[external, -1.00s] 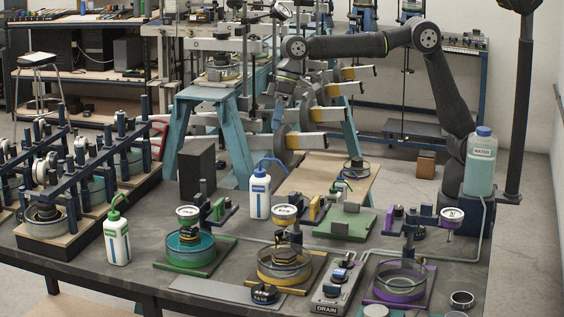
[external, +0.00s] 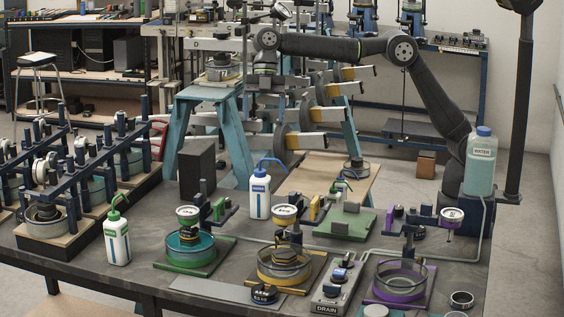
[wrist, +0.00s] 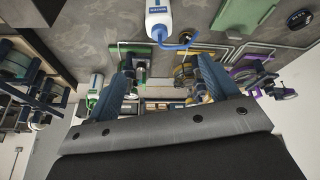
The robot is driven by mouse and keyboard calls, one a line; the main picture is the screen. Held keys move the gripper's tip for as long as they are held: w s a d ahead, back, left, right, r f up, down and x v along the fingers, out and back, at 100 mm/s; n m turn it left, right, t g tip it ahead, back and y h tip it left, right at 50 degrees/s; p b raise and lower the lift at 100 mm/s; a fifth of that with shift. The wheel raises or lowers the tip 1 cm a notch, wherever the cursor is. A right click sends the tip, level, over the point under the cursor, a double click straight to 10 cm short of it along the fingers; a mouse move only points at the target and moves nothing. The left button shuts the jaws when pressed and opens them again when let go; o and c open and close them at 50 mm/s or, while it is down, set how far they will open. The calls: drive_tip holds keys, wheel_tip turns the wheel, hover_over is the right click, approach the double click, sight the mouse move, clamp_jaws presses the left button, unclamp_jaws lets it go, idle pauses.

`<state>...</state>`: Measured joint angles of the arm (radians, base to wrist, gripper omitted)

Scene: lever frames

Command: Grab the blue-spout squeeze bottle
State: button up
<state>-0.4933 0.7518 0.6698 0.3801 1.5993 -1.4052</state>
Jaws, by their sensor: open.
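The blue-spout squeeze bottle (external: 260,196) stands upright on the dark bench, white with a blue cap, blue label and bent blue spout. In the wrist view this bottle (wrist: 158,22) shows at the top middle, beyond the fingertips, with its spout pointing right. My gripper (external: 267,102) is in the air above the bottle, clearly apart from it; its tips are hard to make out against the equipment behind. In the wrist view my gripper (wrist: 165,72) has two blue fingers spread wide with nothing held between them.
A green-spout bottle (external: 117,238) stands at the bench's front left. A dark block (external: 197,170) is left of the blue-spout bottle. A yellow-framed gauge stand (external: 285,215) is close on its right.

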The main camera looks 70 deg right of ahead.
sight(260, 165)
drive_tip(key=x, duration=1.1)
drive_tip(key=shift+a+f, duration=0.2)
drive_tip(key=shift+f, duration=0.1)
drive_tip(key=shift+a+x, duration=0.2)
drive_tip(key=shift+x, duration=1.2)
drive_tip(key=shift+a+x, duration=0.15)
drive_tip(key=shift+x, duration=1.25)
drive_tip(key=shift+r, duration=0.2)
drive_tip(key=c, duration=0.8)
